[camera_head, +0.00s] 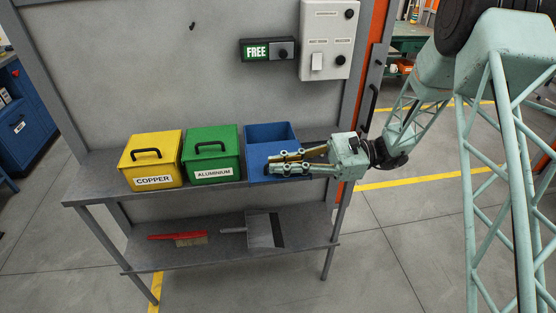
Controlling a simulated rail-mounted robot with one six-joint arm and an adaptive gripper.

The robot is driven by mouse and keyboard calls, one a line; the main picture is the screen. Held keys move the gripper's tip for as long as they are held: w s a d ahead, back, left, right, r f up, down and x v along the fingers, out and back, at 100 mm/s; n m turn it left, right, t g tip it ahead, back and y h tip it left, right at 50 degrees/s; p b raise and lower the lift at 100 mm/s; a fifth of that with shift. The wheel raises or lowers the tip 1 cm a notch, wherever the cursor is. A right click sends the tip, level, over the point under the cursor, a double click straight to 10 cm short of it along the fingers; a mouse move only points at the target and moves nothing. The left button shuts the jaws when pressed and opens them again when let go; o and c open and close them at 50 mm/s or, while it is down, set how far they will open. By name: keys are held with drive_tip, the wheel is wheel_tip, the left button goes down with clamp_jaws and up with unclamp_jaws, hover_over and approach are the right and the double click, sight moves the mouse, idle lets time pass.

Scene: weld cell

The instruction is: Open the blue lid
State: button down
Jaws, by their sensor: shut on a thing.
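The blue bin (259,153) stands at the right end of the shelf's top. Its upper part looks open, with a blue inner face showing at the back. I cannot clearly tell the blue lid apart from the bin, and its handle is not clearly visible. My gripper (270,165) reaches in from the right, across the front of the bin. Its two fingers point left and are closed on a part at the bin's front, most likely the lid; the fingers hide the grip itself and the bin's label area.
A green ALUMINIUM bin (212,158) stands close left of the blue one, then a yellow COPPER bin (151,164); both lids are shut. A red brush (178,238) and a dustpan (259,231) lie on the lower shelf. A FREE sign (257,52) and a control box (328,40) are on the panel above.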

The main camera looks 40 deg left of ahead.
drive_tip(key=shift+s, duration=0.1)
drive_tip(key=c, duration=2.8)
unclamp_jaws()
drive_tip(key=shift+d, duration=0.1)
drive_tip(key=shift+v, duration=6.05)
drive_tip(key=shift+r, duration=0.15)
